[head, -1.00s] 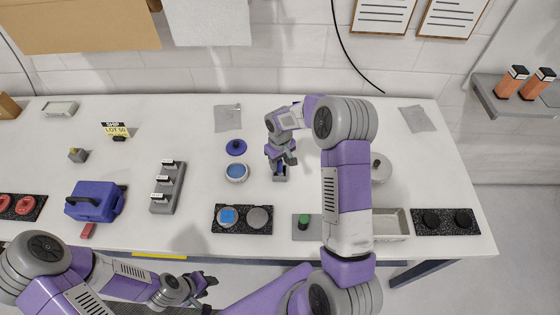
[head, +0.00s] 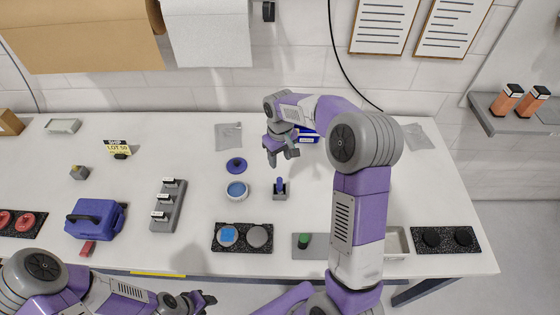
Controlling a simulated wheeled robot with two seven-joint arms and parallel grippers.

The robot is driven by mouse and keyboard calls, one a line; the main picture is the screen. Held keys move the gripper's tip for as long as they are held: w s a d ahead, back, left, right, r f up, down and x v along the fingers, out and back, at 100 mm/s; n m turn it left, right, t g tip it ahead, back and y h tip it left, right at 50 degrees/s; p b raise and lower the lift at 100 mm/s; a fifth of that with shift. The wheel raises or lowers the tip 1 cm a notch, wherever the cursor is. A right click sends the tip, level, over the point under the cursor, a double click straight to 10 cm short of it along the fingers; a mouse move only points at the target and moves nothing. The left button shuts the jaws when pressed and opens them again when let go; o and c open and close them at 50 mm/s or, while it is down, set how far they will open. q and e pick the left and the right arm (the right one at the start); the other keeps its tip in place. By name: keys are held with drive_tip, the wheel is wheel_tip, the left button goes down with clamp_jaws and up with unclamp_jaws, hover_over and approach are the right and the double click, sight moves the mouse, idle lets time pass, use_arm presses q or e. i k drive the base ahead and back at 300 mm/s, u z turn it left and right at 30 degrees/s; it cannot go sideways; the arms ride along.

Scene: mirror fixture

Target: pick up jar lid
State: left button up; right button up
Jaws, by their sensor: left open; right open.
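A round dark-blue lid with a small knob (head: 236,166) lies flat on the white table, just behind a round jar with blue contents (head: 237,190). It looks like the jar lid. My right gripper (head: 282,158) is open and empty, above the table to the right of the lid and apart from it. My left gripper (head: 208,301) is at the bottom of the view, low in front of the table edge, open and empty.
A grey holder with a blue peg (head: 280,189) stands right of the jar. A black pad with two discs (head: 243,237) lies in front. A blue case (head: 96,218) and a grey rack (head: 168,206) stand left. A blue box (head: 308,135) is behind my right gripper.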

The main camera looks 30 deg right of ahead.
sight(236, 166)
drive_tip(key=k, duration=1)
